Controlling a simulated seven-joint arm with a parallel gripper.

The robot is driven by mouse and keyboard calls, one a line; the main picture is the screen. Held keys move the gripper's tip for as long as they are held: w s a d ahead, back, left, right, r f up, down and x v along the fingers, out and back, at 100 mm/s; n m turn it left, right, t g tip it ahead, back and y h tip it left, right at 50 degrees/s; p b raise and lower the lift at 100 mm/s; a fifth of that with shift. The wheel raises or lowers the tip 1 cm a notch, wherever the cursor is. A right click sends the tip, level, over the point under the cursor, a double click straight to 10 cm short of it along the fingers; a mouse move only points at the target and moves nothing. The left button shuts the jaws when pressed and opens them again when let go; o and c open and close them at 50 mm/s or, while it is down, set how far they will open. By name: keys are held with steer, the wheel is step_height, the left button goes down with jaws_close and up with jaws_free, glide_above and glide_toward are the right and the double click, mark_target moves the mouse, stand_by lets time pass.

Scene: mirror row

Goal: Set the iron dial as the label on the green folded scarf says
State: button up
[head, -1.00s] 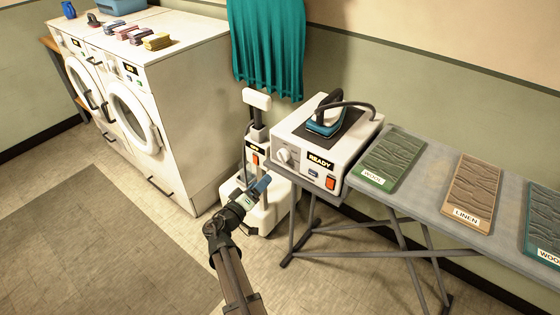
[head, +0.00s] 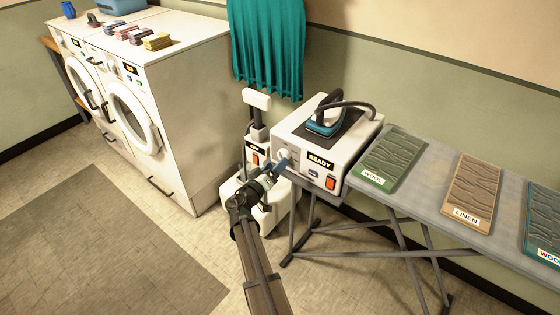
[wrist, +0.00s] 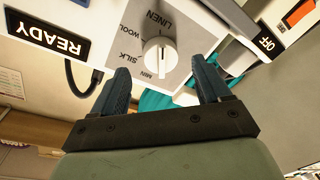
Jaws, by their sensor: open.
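The green folded scarf (head: 393,158) lies on the ironing board, and its label (head: 374,179) appears to read WOOL. The iron dial (wrist: 158,57) is a white round knob on the iron station (head: 335,135), beside the words MIN, SILK, WOOL and LINEN. Its raised grip runs roughly up and down in the wrist view, with one end close to MIN; I cannot tell which end is the pointer. My gripper (head: 282,163) is open in front of the dial. In the wrist view its blue fingertips (wrist: 163,70) stand either side of the dial, apart from it.
A READY display (head: 320,162) and an orange switch (head: 330,182) sit right of the dial. A linen scarf (head: 473,190) and a teal scarf (head: 543,215) lie farther along the board. A white steamer unit (head: 262,195) stands close by my gripper. Washing machines (head: 150,110) stand at left.

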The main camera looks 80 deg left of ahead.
steer(key=shift+x, duration=2)
steer(key=shift+c, duration=0.2)
steer(key=c, duration=1)
steer(key=shift+n, duration=0.4)
steer(key=n+h, duration=0.1)
steer(key=n, duration=0.7)
steer(key=shift+r, duration=0.2)
steer(key=shift+n, duration=0.4)
